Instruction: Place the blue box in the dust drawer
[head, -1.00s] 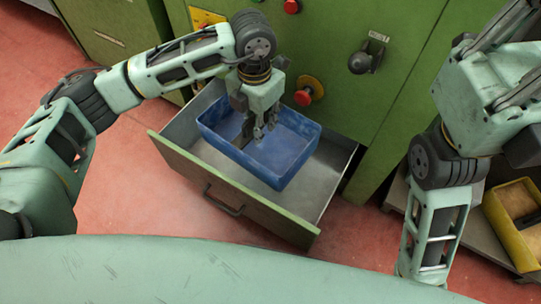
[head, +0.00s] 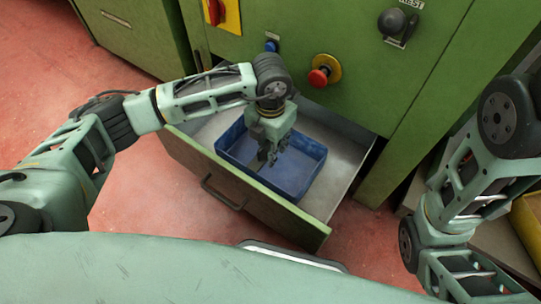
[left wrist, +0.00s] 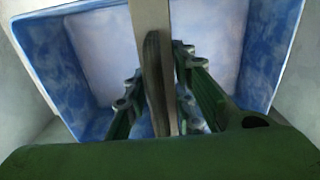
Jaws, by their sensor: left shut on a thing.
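The blue box (head: 311,150) is an open, shallow tray inside the open dust drawer (head: 345,170) in the head view. It sits below the level of the drawer's front rim. Whether its base touches the metal drawer floor, I cannot tell.
The drawer juts from a green machine (head: 350,50) with a red button (head: 318,78) and a black knob (head: 393,22) above it. Bare drawer floor shows right of the box. A yellow bin (head: 527,225) stands at the right edge.

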